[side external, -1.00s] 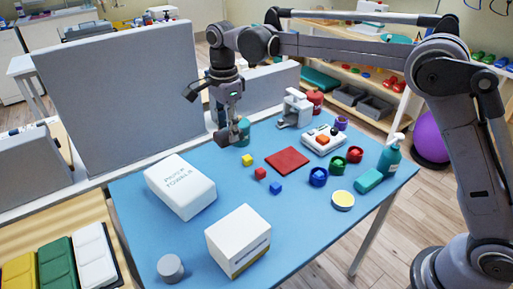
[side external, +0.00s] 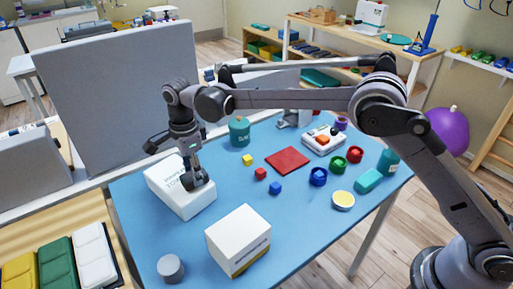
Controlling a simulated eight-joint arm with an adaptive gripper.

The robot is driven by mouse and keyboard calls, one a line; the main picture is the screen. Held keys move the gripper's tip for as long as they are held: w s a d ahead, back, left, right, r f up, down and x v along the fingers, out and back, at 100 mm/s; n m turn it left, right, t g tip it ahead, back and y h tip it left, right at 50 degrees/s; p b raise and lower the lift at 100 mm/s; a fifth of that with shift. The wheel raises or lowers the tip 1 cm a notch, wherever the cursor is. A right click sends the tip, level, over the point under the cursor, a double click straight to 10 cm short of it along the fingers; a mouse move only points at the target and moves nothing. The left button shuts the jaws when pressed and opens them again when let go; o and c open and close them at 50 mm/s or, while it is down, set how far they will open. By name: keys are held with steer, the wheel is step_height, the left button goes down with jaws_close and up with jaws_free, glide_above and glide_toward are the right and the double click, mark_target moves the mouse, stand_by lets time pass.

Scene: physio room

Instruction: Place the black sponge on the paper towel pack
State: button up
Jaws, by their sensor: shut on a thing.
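The paper towel pack (side external: 200,204) is a white rounded block lying on the left part of the blue table, with printed letters on top. My gripper (side external: 194,179) is over the right half of its top, pointing down. It is shut on the black sponge (side external: 197,184), a small dark shape at the fingertips that is hard to tell from the dark fingers. The sponge is at or just above the pack's top; I cannot tell whether they touch. My gripper hides part of the lettering.
A white box (side external: 236,240) stands in front of the pack, with a grey cylinder (side external: 170,268) near it. A green jar (side external: 239,132), small cubes and a red mat (side external: 287,160) lie to the right. A grey partition (side external: 110,95) stands behind.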

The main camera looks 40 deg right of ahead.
steer(key=shift+f, duration=0.3)
steer(key=shift+f, duration=0.1)
steer(key=o, duration=0.9)
steer(key=shift+o, duration=0.2)
